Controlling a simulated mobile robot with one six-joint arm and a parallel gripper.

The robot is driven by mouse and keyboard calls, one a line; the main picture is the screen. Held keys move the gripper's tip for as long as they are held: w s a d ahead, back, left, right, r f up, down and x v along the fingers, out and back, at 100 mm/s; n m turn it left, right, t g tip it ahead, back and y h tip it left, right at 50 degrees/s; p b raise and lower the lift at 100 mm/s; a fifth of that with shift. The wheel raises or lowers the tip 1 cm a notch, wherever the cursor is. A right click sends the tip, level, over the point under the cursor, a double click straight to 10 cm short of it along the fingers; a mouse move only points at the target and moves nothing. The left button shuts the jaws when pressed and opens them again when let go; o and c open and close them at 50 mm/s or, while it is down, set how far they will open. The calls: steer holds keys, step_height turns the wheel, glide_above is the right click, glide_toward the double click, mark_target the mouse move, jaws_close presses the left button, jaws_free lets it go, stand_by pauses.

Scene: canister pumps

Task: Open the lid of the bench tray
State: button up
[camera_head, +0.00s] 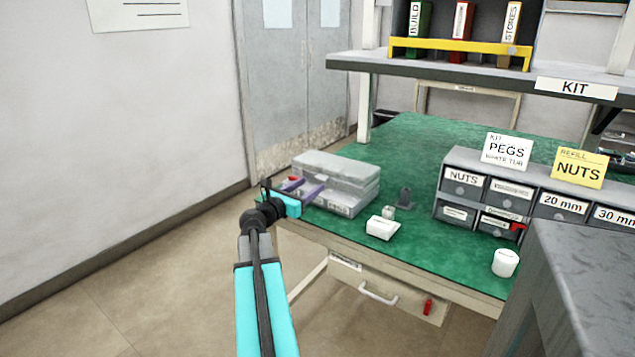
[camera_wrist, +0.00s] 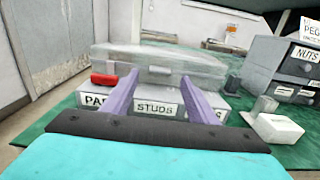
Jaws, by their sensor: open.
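The bench tray (camera_head: 345,206) is a low grey box at the left end of the green bench. Its front carries labels; in the wrist view the tray (camera_wrist: 122,105) reads "STUDS" in the middle. A translucent grey lid (camera_head: 338,165) lies over its rear part, and it also shows in the wrist view (camera_wrist: 150,58). A small pale tab (camera_wrist: 158,72) shows on the lid's front face. My gripper (camera_head: 303,188) is at the tray's front left. In the wrist view its purple fingers (camera_wrist: 160,82) are apart with nothing between them. Contact with the lid cannot be told.
A red block (camera_wrist: 104,80) sits at the tray's left. A white box (camera_head: 382,228) and a small dark grey stand (camera_head: 405,197) are to the right. A drawer cabinet (camera_head: 470,188) and a white tub (camera_head: 505,263) stand farther right. Green bench surface (camera_head: 440,250) is clear between them.

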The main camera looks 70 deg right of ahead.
mark_target(319, 179)
steer(key=shift+x, duration=2.85)
steer(key=shift+c, duration=0.3)
jaws_close()
